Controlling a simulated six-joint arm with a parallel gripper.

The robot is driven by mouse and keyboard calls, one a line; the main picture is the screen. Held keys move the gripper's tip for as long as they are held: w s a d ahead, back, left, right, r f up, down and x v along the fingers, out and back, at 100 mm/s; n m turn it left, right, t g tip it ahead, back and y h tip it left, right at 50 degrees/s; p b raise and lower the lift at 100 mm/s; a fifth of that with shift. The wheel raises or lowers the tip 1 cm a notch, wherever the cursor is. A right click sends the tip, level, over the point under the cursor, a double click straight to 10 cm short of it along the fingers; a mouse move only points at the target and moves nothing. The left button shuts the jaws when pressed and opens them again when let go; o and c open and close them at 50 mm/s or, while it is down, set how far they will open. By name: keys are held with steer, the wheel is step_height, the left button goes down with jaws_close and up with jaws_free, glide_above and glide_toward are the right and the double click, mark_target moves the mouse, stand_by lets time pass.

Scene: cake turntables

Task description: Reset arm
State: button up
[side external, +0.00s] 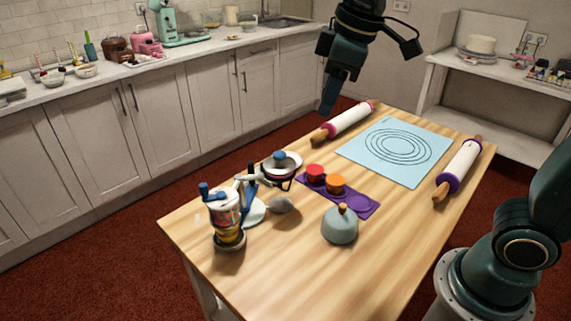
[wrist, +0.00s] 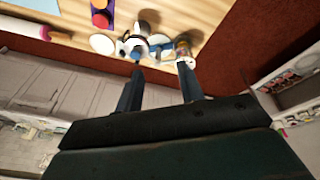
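My gripper (side external: 333,92) hangs in the air above the far edge of the table, clear of everything on it. In the wrist view its two fingers (wrist: 161,70) are spread apart with nothing between them. The wooden table (side external: 290,265) is below and shows along the top of the wrist view. A light blue mat with dark rings (side external: 427,148) lies flat on its far half.
Rolling pins (side external: 347,122) (side external: 460,167) lie on both sides of the mat. A purple tray (side external: 361,208) holds a red cup (side external: 316,174) and an orange cup (side external: 336,185). A grey dome (side external: 340,228) and a tool-filled container (side external: 226,212) stand nearer. Counters line the walls.

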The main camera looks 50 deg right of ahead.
steer(key=s+d+f+m+t, duration=0.1)
steer(key=s+d+f+m, duration=0.1)
steer(key=s, duration=0.6)
steer(key=s+d+f+m+t, duration=0.1)
steer(key=s+d+f+m, duration=0.2)
steer(key=s, duration=0.5)
steer(key=shift+d+m+h, duration=0.3)
steer(key=shift+d+m, duration=0.25)
steer(key=shift+m, duration=0.15)
